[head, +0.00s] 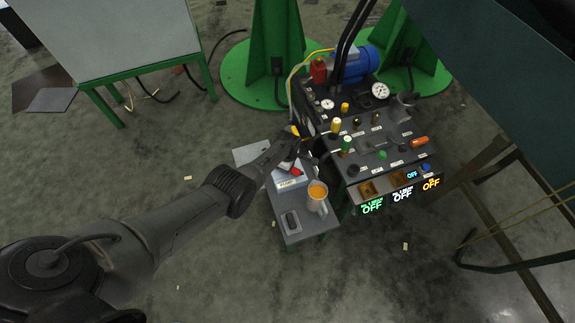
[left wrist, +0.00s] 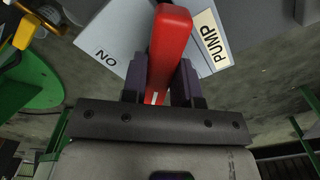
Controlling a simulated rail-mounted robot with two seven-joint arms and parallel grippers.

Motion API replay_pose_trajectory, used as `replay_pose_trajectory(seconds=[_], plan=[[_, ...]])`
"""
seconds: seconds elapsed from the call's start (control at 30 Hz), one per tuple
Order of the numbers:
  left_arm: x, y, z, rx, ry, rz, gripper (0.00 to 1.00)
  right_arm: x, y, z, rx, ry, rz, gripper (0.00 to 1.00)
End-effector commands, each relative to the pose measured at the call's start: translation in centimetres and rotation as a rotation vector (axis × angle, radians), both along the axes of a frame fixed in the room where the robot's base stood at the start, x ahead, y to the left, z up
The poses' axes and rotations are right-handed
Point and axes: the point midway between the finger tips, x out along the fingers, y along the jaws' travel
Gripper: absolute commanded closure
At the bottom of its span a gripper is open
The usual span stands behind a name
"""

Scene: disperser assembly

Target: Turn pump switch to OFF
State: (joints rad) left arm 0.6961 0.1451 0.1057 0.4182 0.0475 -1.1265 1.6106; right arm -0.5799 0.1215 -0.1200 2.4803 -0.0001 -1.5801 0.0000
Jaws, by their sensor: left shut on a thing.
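The pump switch is a red lever (left wrist: 168,50) on a grey plate, with a white PUMP label (left wrist: 211,40) beside it. Dark letters at the plate's left read "NO" in the left wrist view, probably "ON" upside down. My left gripper (left wrist: 160,82) is shut on the red lever, one dark finger on each side. In the head view the red lever (head: 296,171) shows as a small red spot beside my left gripper (head: 288,162), at the left side of the console. The lever's pivot is hidden. My right gripper is not in view.
A grey side shelf (head: 305,230) holds an orange-filled mug (head: 317,196) and a dark handheld device (head: 291,222). The console (head: 370,145) has several knobs, gauges and displays reading OFF (head: 372,206). Green stands and a table (head: 135,35) stand behind. Open floor lies at the front.

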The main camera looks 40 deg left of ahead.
Motion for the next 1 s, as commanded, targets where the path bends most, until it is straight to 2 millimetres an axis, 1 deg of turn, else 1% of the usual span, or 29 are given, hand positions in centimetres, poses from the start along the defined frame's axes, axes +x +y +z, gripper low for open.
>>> replay_pose_trajectory(seconds=[0.3, 0.6, 0.8, 1.0], plan=[[-0.02, 0.0, 0.0, -0.001, 0.001, 0.299, 0.96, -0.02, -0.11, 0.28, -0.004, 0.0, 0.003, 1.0], [-0.01, 0.04, -0.02, 0.0, 0.0, 0.555, 0.96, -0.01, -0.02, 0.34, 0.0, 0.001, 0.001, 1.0], [0.0, 0.02, -0.03, -0.001, 0.0, 0.683, 0.96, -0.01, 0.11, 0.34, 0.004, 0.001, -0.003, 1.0], [0.0, 0.03, -0.02, 0.0, -0.001, 0.766, 0.96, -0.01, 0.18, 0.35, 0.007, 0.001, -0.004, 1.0]])
